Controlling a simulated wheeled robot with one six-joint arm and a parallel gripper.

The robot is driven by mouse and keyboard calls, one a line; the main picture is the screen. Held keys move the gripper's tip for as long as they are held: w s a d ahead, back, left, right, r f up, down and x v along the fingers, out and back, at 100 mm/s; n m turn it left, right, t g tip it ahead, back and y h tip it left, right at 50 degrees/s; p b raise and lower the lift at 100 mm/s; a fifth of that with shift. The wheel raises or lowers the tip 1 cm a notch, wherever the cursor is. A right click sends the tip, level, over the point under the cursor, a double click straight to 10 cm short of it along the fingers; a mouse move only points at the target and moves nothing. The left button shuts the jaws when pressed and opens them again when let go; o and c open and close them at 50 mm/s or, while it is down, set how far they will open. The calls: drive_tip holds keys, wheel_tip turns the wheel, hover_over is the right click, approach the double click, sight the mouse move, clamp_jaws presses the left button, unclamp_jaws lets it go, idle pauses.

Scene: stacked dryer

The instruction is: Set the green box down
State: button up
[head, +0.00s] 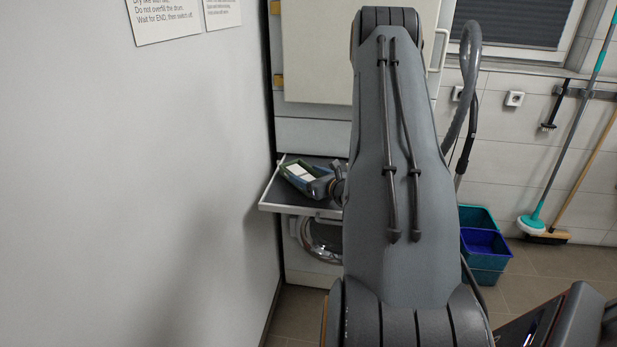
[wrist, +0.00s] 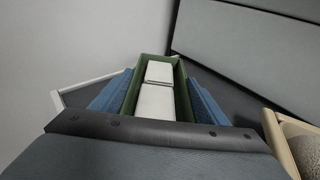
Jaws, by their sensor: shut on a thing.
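The green box (head: 289,168) is over the dark pull-out shelf (head: 278,196) between the two machines in the head view. It is open at the top and holds white blocks (wrist: 155,101). My gripper (wrist: 158,80) is shut on the green box (wrist: 138,74), with one blue finger along each long side in the wrist view. The box's underside is hidden, so I cannot tell whether it touches the shelf. My arm hides the shelf's right part in the head view.
A wooden tray (wrist: 272,131) with a pale rounded thing (wrist: 303,146) stands right of the gripper. A grey wall (head: 150,180) runs close on the left. The shelf's white rim (wrist: 60,101) shows at left. Blue and teal buckets (head: 484,243) stand on the floor at right.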

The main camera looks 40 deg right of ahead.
drive_tip(key=shift+f, duration=0.65)
drive_tip(key=shift+f, duration=0.1)
drive_tip(key=o, duration=1)
